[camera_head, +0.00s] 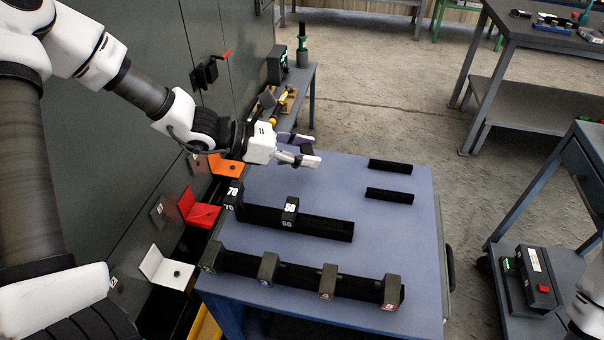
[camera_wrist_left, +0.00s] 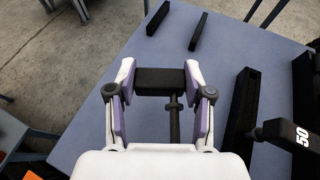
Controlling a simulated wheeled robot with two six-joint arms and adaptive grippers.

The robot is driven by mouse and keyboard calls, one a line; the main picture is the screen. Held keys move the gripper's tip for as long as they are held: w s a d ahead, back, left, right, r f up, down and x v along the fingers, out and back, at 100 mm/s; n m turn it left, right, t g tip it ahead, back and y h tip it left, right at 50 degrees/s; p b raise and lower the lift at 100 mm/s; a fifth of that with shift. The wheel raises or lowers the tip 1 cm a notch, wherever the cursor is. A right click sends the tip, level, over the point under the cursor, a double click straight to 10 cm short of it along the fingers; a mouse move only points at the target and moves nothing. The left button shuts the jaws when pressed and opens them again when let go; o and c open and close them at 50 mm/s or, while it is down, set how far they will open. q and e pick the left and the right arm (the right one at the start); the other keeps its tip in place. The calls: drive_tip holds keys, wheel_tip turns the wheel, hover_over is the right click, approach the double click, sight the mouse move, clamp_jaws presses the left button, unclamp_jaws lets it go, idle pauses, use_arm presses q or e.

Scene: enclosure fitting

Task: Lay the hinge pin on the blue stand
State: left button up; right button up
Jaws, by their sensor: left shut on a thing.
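My left gripper (camera_head: 306,152) is above the far left part of a blue-topped stand (camera_head: 400,225). In the left wrist view its purple-padded fingers (camera_wrist_left: 160,88) are shut on the sides of a black block (camera_wrist_left: 153,80). A thin dark rod with a thicker collar (camera_wrist_left: 174,105) runs from this block back toward the wrist. I take the block and rod as the hinge pin, but its full shape is hard to tell. It is held above the stand's top. My right gripper is not in view; only a white piece of my right arm shows at the lower right edge.
A long black rack with blocks marked 70 (camera_head: 233,193) and 50 (camera_head: 290,207) lies on the stand. A nearer rack (camera_head: 345,287) carries several numbered blocks. Two black bars (camera_head: 390,166) lie at the far right. Orange, red (camera_head: 198,208) and white brackets line the grey cabinet (camera_head: 130,150).

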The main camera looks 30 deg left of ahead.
sight(304, 181)
use_arm(q)
drive_tip(key=f, duration=0.6)
drive_tip(key=shift+w+a+f, duration=0.1)
drive_tip(key=shift+w+f, duration=0.1)
drive_tip(key=shift+f, duration=0.2)
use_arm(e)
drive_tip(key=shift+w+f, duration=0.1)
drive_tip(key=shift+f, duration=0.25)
use_arm(q)
drive_tip(key=shift+f+b, duration=0.1)
drive_tip(key=shift+b, duration=0.25)
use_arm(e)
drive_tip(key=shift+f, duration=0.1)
use_arm(q)
drive_tip(key=shift+s+f, duration=0.1)
drive_tip(key=o, duration=1.1)
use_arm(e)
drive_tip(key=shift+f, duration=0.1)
use_arm(q)
drive_tip(key=shift+o, duration=0.2)
